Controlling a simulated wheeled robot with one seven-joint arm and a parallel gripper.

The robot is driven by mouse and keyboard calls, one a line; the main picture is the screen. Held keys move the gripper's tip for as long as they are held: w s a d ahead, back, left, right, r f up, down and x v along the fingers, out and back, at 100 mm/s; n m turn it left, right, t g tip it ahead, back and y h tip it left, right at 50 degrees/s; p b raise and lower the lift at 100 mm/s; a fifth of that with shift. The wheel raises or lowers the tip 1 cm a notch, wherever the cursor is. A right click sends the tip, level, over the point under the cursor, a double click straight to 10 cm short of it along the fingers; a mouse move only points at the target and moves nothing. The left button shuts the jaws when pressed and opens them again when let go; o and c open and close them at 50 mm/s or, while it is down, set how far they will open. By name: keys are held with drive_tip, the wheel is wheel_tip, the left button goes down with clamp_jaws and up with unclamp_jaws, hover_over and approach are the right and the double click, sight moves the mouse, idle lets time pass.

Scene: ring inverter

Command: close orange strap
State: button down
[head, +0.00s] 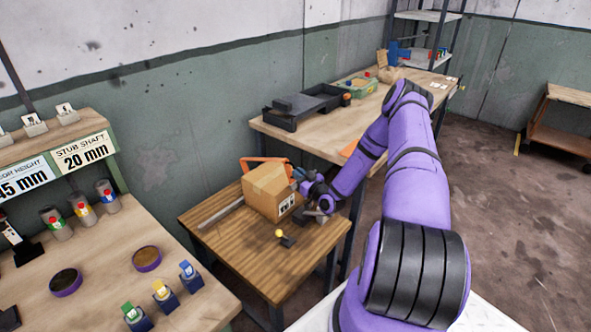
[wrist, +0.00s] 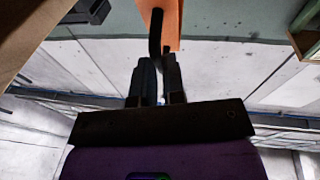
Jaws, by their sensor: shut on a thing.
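The orange strap (head: 262,160) shows in the head view as an orange bar standing up behind a cardboard box (head: 268,190). In the wrist view a flat orange piece (wrist: 174,20) hangs down from the top edge, with a dark bar (wrist: 155,34) beside it. My gripper (wrist: 158,62) has its fingers close together, shut at the lower end of this dark bar, which seems to be part of the strap. In the head view my wrist is just right of the box, and the fingertips are mostly hidden.
The box sits on a small wooden table (head: 245,245) with a grey rod (head: 220,213) and a yellow-knobbed lever (head: 282,238). A higher bench (head: 300,135) with a black tray (head: 305,103) stands behind. A workbench is at left.

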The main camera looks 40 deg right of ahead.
drive_tip(key=shift+f, duration=0.1)
idle(0.3)
drive_tip(key=c, duration=1.2)
unclamp_jaws()
drive_tip(key=s+f, duration=0.1)
drive_tip(key=s, duration=0.9)
drive_tip(key=shift+s+d+f, duration=0.15)
drive_tip(key=shift+s+f, duration=0.1)
drive_tip(key=shift+s, duration=0.1)
